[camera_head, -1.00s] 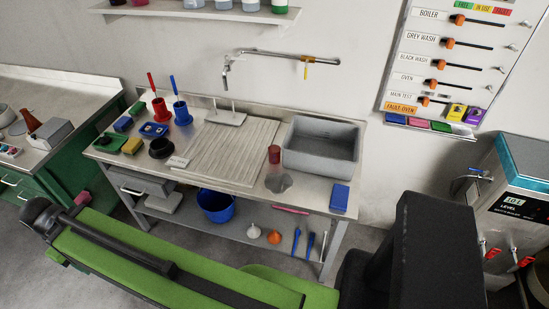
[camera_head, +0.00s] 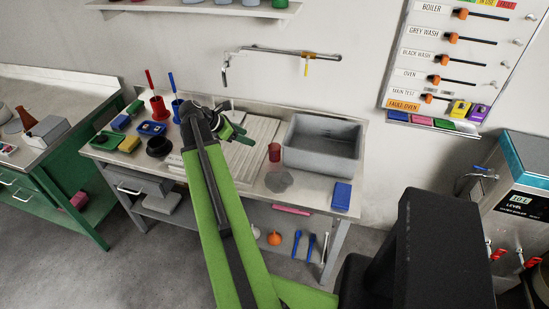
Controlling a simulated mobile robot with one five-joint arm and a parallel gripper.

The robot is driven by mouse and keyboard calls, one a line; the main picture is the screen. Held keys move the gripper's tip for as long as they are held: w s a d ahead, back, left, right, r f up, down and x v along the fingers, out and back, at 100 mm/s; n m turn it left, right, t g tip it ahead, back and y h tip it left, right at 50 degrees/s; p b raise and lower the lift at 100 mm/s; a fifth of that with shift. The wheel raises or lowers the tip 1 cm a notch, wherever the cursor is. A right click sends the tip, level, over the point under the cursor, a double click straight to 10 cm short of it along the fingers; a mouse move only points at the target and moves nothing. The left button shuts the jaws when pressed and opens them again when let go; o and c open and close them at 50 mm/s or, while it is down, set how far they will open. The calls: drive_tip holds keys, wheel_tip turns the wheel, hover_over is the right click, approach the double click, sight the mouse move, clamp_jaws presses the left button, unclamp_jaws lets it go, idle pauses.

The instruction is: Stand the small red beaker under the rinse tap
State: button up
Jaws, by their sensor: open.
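The small red beaker (camera_head: 275,153) shows as a short dark red cylinder at the left side of the grey sink, just behind a round grey patch on the counter. The rinse tap (camera_head: 226,75) hangs on the wall above the ridged draining board (camera_head: 258,130), its spout pointing down. My gripper (camera_head: 245,138) is open and empty over the draining board, left of the beaker and apart from it in the picture. My arm hides part of the board and the counter's left middle.
The grey sink (camera_head: 322,150) stands right of the beaker, with a blue block (camera_head: 342,195) in front. Red (camera_head: 159,107) and blue holders, a black bowl (camera_head: 158,147) and small trays crowd the counter's left. A pipe with a yellow valve (camera_head: 306,66) runs along the wall.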

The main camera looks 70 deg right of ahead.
drive_tip(key=b, duration=0.6)
approach(271, 147)
drive_tip(key=s, duration=0.1)
drive_tip(key=s+f, duration=0.1)
drive_tip(key=s, duration=0.1)
drive_tip(key=shift+a+f, duration=0.15)
drive_tip(key=shift+a, duration=0.15)
drive_tip(key=shift+s+d+f, duration=0.1)
drive_tip(key=shift+s+d, duration=0.05)
drive_tip(key=shift+d, duration=0.05)
drive_tip(key=b+x, duration=0.3)
drive_tip(key=x, duration=0.2)
drive_tip(key=shift+d+b, duration=0.25)
drive_tip(key=shift+b, duration=0.15)
drive_tip(key=shift+r, duration=0.2)
clamp_jaws()
